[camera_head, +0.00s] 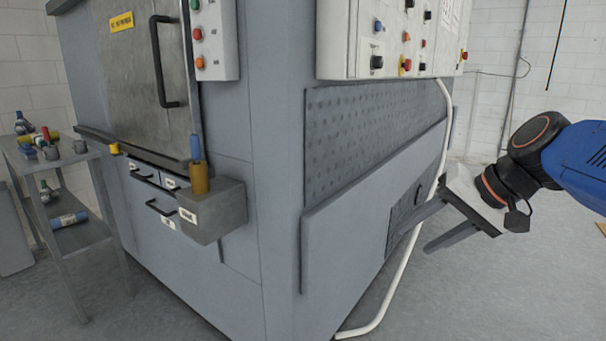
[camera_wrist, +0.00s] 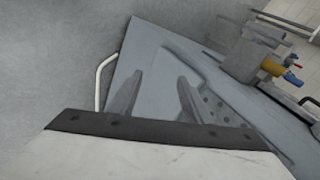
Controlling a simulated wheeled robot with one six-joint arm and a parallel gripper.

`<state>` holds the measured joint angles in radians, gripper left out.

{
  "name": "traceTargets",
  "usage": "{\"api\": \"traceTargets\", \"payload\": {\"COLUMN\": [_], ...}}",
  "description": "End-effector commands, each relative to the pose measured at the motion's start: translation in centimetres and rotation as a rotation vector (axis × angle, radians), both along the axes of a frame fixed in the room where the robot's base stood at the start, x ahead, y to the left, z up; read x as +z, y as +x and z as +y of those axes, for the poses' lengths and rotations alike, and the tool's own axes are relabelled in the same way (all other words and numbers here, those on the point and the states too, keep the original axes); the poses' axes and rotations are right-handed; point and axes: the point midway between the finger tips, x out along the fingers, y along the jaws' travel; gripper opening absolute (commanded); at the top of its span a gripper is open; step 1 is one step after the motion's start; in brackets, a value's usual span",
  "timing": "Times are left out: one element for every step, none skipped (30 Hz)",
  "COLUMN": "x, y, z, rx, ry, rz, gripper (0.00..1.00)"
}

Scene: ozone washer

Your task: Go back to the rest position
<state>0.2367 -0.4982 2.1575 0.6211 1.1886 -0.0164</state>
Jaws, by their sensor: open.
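My gripper (camera_head: 432,233) is at the right of the head view, in front of the washer's side panel. Its two grey fingers are spread apart with nothing between them. In the wrist view the open fingers (camera_wrist: 158,97) also show empty against the grey-blue washer side. The large grey washer (camera_head: 280,180) fills the middle of the head view. Its metal door (camera_head: 135,75) with a black handle appears closed. I cannot tell whether the fingers touch the panel.
A grey side table (camera_head: 85,160) with small items stands at the left. A box (camera_head: 212,215) holding a brass-and-blue cylinder (camera_head: 198,178) juts from the washer front. A white pipe (camera_head: 413,240) runs down the washer side near my gripper. Floor at the right is clear.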

Motion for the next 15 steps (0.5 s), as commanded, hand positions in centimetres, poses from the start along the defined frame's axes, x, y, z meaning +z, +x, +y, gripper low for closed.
{"api": "traceTargets", "payload": {"x": [-2.2,-3.5,-5.2,-6.4,-7.6,-9.1,-10.2,-11.2,-12.4,-13.1,-13.8,-14.7,-15.1,-15.6,-16.0], "y": [-2.1,-3.1,-4.5,-5.6,-6.5,-7.8,-8.6,-9.4,-10.3,-10.9,-11.5,-12.1,-12.4,-12.7,-13.0], "z": [0.1,-0.1,-0.5,-0.8,-1.1,-1.6,-2.0,-2.4,-2.9,-3.3,-3.7,-4.1,-4.4,-4.6,-4.9], "rx": [0.024,0.036,0.054,0.067,0.082,0.102,0.117,0.132,0.151,0.164,0.178,0.192,0.202,0.211,0.22], "ry": [-0.066,-0.11,-0.168,-0.212,-0.254,-0.311,-0.35,-0.389,-0.436,-0.468,-0.498,-0.531,-0.555,-0.574,-0.594], "rz": [0.006,0.008,0.012,0.011,0.011,0.008,0.005,0.002,-0.004,-0.01,-0.014,-0.019,-0.025,-0.028,-0.032], "gripper": [0.45,0.45,0.45,0.45,0.45,0.45,0.45,0.45,0.45,0.45,0.45,0.45,0.45,0.45,0.45]}}
